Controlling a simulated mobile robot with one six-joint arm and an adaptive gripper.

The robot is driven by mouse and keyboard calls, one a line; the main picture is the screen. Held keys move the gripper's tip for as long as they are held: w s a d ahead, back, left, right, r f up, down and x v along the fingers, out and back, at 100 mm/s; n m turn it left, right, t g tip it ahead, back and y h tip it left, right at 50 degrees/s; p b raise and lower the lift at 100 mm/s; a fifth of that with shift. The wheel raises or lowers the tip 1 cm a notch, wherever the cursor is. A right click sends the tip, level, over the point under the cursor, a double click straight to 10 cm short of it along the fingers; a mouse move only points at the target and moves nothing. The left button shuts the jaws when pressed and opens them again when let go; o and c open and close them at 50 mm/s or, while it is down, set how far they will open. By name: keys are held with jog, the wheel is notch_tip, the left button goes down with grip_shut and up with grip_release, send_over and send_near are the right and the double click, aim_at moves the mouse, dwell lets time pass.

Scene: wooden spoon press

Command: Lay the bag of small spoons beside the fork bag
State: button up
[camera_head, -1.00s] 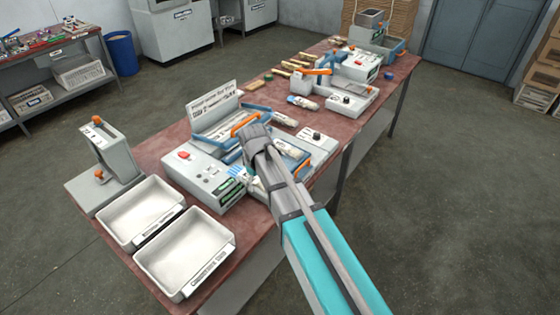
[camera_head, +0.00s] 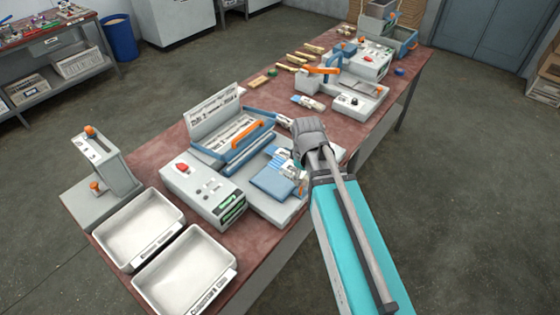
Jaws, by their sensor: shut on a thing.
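My gripper (camera_head: 307,137) is over the right edge of the near sealing station, and its fingertips are mostly hidden behind its own body. It is shut on a small clear bag with a pale, blue-marked label (camera_head: 288,165), which I take for the bag of small spoons; its print is too small to read. The bag shows just left of and below the gripper, by the blue pad. Two other bags lie on the table: one (camera_head: 308,102) near the far machine, one (camera_head: 283,120) just left of the gripper. I cannot tell which holds forks.
The near machine (camera_head: 205,190) has a blue-framed tray with an orange handle (camera_head: 248,135). Two empty white bins (camera_head: 185,275) stand at the near end. A far machine (camera_head: 362,62) and loose wooden pieces (camera_head: 262,80) occupy the far half. Bare red tabletop (camera_head: 335,122) shows right of the bags.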

jog(key=shift+w+d+r, duration=0.2)
jog(key=shift+w+d, duration=0.05)
jog(key=shift+d, duration=0.25)
jog(key=shift+w+a, duration=0.1)
jog(key=shift+a, duration=0.05)
jog(key=w+a+f+b, duration=0.4)
jog(key=w+a, duration=0.2)
jog(key=b, duration=0.5)
send_over(274, 181)
jog(key=f, duration=0.5)
jog(key=shift+s+d, duration=0.2)
jog(key=shift+d, duration=0.15)
jog(key=shift+w+a+f+b, duration=0.2)
jog(key=shift+f+b, duration=0.15)
jog(key=shift+w+a+f+b, duration=0.15)
jog(key=shift+f+b, duration=0.15)
jog(key=shift+f, duration=0.05)
jog(key=shift+f+b, duration=1.3)
jog(key=shift+f, duration=0.05)
